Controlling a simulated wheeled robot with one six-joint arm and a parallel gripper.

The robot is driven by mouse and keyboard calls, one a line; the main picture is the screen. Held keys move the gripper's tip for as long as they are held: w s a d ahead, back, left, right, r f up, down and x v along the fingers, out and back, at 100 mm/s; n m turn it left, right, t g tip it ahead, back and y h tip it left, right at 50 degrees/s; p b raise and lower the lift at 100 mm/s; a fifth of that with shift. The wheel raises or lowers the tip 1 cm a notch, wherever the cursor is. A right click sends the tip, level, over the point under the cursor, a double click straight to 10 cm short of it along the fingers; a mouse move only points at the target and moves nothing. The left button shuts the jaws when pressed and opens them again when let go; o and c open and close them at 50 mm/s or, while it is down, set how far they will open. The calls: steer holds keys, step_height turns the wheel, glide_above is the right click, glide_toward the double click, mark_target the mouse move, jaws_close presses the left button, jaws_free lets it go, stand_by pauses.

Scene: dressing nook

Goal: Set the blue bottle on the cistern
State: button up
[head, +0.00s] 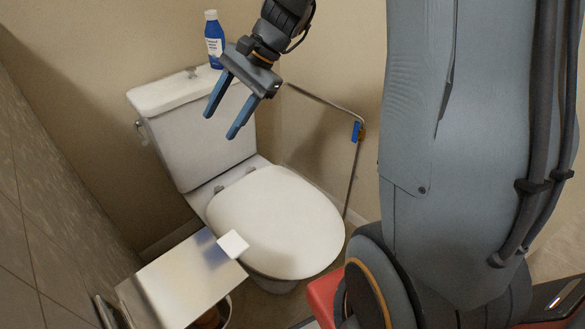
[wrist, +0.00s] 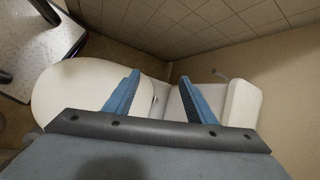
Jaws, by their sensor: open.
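The blue bottle (head: 214,40), with a white cap and a pale label, stands upright on the lid of the white cistern (head: 172,92), near its right back end by the wall. My gripper (head: 217,124) is open and empty in front of the cistern, its blue fingers pointing down and apart from the bottle. In the wrist view my gripper (wrist: 163,88) has nothing between its fingers. The cistern (wrist: 243,102) shows there beyond the right finger, and the bottle is not in that view.
The closed toilet lid (head: 275,222) lies in front of the cistern. A bent pipe with a blue valve handle (head: 356,131) runs along the wall. The cistern lid's left part is clear.

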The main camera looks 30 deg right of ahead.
steer(key=s+d+f+n+h, duration=0.1)
steer(key=s+d+n+h, duration=0.1)
steer(key=s, duration=0.4)
steer(key=s+d+f+n+g+h, duration=0.1)
steer(key=s+d+n+h, duration=0.1)
steer(key=s+n, duration=0.3)
steer(key=s+d+f+n+h, duration=0.1)
steer(key=s+d+n+h, duration=0.1)
steer(key=s, duration=0.6)
steer(key=shift+s+d+n+h, duration=0.35)
steer(key=shift+d+n, duration=0.35)
steer(key=shift+n, duration=0.3)
steer(key=shift+r, duration=0.1)
steer(key=shift+n, duration=0.3)
steer(key=r+p, duration=0.1)
steer(key=p, duration=0.2)
steer(key=r+p, duration=0.2)
steer(key=p, duration=0.1)
steer(key=s+r+p, duration=0.1)
steer(key=r+p, duration=0.1)
steer(key=p, duration=0.2)
steer(key=shift+a+r, duration=0.15)
steer(key=shift+a, duration=0.15)
